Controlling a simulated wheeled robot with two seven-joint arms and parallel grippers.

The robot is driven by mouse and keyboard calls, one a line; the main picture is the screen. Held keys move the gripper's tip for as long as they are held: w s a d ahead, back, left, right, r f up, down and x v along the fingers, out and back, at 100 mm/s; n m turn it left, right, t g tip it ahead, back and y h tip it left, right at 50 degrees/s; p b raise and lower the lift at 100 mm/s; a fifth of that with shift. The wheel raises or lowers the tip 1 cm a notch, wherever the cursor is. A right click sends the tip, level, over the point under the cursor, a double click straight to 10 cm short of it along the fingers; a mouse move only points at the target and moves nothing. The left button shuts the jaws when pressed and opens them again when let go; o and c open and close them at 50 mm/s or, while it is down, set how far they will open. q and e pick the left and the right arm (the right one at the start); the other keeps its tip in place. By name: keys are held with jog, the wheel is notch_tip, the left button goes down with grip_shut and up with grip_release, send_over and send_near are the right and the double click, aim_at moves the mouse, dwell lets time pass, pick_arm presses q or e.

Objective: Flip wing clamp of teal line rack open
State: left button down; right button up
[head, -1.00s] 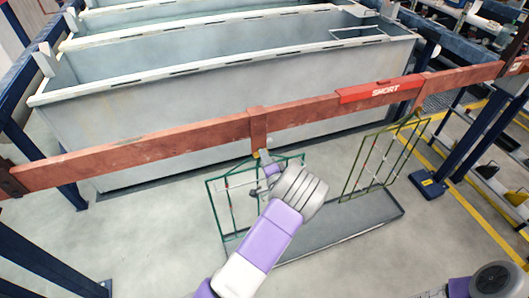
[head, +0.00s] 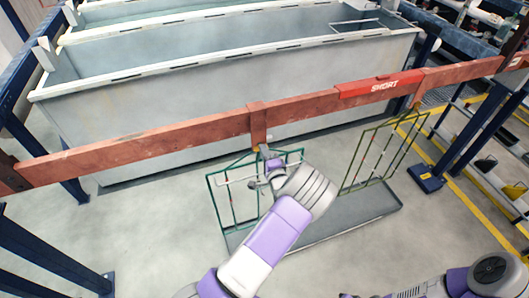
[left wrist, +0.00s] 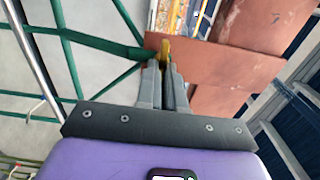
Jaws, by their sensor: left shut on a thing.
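The teal line rack (head: 209,197) is a thin wire frame hanging under the red-brown bar (head: 130,153) in the head view. My left gripper (head: 265,153) is at its top, just below the bar's bracket. In the left wrist view its fingers (left wrist: 166,78) are closed together on a small yellow piece, seemingly the wing clamp (left wrist: 166,47), beside the bar's bracket (left wrist: 215,62). Teal wires (left wrist: 65,45) run left of the fingers. The fingers hide much of the clamp, so its angle is unclear. My right gripper is out of view.
A second, green rack (head: 363,160) hangs farther right on the bar. A shallow grey tray (head: 330,226) lies on the floor below both racks. A large grey tank (head: 150,115) stands behind the bar. Blue posts (head: 480,140) stand at the right.

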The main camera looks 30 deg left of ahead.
pick_arm(q)
jog(key=c, duration=1.3)
grip_release()
jog(key=shift+o, duration=0.2)
jog(key=v, duration=0.7)
jog(key=shift+s+d, duration=0.2)
jog(key=s+d+f+n+g+h, duration=0.2)
jog(key=s+f+h, duration=0.2)
jog(key=f, duration=0.5)
jog(key=s+d+f+n+g+h, duration=0.1)
jog(key=s+f+n+g+h, duration=0.25)
jog(key=f, duration=0.65)
jog(key=s+d+f+n+g+h+b, duration=0.1)
jog(key=s+d+f+n+g+h, duration=0.2)
jog(key=s+d+h, duration=0.7)
jog(key=s+d+n+g, duration=0.2)
jog(key=s+d, duration=0.3)
jog(key=s, duration=0.3)
jog(key=shift+s+d+b, duration=0.2)
jog(key=shift+d+b, duration=0.15)
jog(key=shift+d, duration=0.05)
